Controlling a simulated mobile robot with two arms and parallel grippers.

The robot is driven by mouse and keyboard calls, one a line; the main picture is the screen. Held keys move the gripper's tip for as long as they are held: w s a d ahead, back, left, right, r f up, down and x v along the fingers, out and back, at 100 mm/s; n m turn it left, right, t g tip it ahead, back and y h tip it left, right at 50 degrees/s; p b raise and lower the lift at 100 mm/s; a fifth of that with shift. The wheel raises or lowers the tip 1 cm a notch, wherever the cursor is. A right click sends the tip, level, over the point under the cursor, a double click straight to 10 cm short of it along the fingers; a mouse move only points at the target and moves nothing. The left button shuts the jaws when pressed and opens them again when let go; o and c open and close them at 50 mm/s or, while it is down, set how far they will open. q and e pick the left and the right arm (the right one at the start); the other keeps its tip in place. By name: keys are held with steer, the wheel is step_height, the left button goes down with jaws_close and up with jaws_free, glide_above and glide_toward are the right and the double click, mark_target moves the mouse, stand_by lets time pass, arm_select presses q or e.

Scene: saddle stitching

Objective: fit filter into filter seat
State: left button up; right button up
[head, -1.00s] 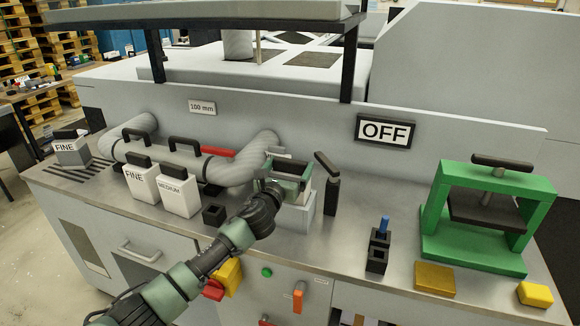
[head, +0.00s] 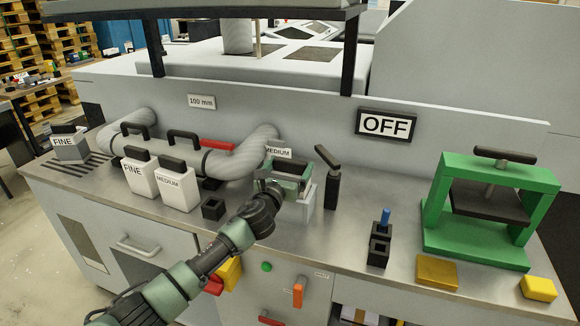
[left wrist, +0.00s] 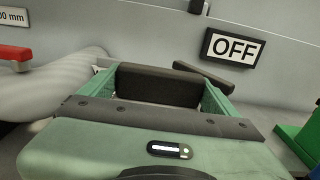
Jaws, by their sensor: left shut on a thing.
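My left gripper (head: 284,176) is shut on the dark handle of a filter (left wrist: 158,86), which lies across between the green fingers in the left wrist view. The filter's body is mostly hidden by the gripper and wrist. A light grey box (head: 310,205), apparently the filter seat, stands on the bench directly under the gripper. How deep the filter sits in it cannot be told. A small MEDIUM sign (head: 278,152) shows just behind the gripper. Two white filters with dark handles, FINE (head: 141,180) and MEDIUM (head: 178,192), stand to the left. My right gripper is out of view.
A ribbed pipe (head: 235,165) runs behind the filters. A dark lever (head: 331,180) stands close right of the gripper. Farther right are a black holder with a blue peg (head: 380,245) and a green press (head: 490,205). Another FINE block (head: 69,145) is far left.

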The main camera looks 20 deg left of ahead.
arm_select(q)
steer(key=shift+f+b, duration=0.35)
steer(key=shift+f, duration=0.05)
steer(key=o, duration=1.8)
steer(key=shift+s+f, duration=0.1)
steer(key=shift+s, duration=0.1)
steer(key=s, duration=0.7)
steer(key=shift+s, duration=0.25)
steer(key=shift+a, duration=0.1)
